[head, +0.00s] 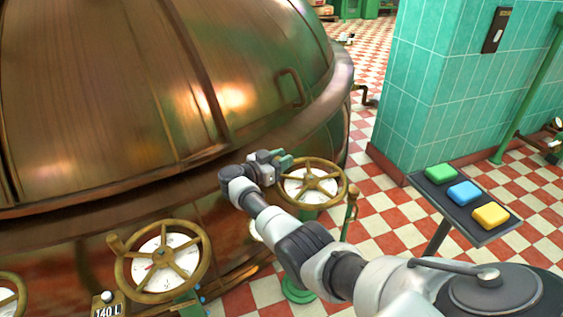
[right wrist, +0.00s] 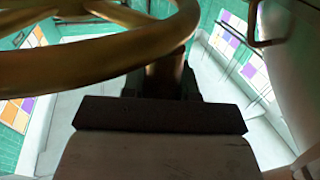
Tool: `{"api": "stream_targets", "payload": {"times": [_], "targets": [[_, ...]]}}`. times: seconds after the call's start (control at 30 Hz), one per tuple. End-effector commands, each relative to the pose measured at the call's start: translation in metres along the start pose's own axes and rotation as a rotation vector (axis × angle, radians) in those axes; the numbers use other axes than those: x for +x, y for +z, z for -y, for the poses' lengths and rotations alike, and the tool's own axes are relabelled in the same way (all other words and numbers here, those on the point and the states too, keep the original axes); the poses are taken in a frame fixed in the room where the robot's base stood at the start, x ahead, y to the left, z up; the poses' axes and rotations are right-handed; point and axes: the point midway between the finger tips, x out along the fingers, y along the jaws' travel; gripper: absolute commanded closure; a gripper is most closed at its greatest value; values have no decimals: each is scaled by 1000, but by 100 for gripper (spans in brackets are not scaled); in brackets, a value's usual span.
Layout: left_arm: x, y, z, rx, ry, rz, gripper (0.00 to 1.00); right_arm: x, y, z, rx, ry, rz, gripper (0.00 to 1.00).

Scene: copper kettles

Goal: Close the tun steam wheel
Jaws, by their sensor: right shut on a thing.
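A brass handwheel (head: 312,184) with spokes stands over a white dial on a green post, beside the copper vessel (head: 110,85). My right gripper (head: 281,160) is at this wheel's upper left rim. In the right wrist view, the wheel's rim (right wrist: 90,58) crosses the upper left, and my right gripper (right wrist: 160,88) is shut on a brass upright part, which looks like the wheel's handle knob (right wrist: 164,72). The gripper's jaws partly hide it. No label on this wheel is readable. My left gripper is not in view.
A second handwheel (head: 162,262) with a knob stands to the left, near a "140 L" counter (head: 107,305). A third wheel (head: 8,296) is cut off at the left edge. A button panel (head: 466,203) and a tiled pillar (head: 440,85) stand at the right.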

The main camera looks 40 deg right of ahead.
Motion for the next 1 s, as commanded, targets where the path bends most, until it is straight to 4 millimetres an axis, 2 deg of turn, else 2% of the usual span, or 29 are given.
{"api": "stream_targets", "payload": {"times": [0.23, 0.27, 0.4, 0.77, 0.87, 1.0], "targets": [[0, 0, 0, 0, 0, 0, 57, 1, 4, -2, -8, 5, 6, 100], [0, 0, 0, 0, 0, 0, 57, 1, 4, -2, -8, 5, 6, 68], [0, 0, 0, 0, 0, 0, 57, 1, 4, -2, -7, 3, 5, 47], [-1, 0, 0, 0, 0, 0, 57, -5, 2, -1, -5, 0, 4, 46], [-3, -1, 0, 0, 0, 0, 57, -19, 2, -1, -6, -3, 6, 46], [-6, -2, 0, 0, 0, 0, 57, -48, 3, -1, -6, -2, 8, 46]]}}
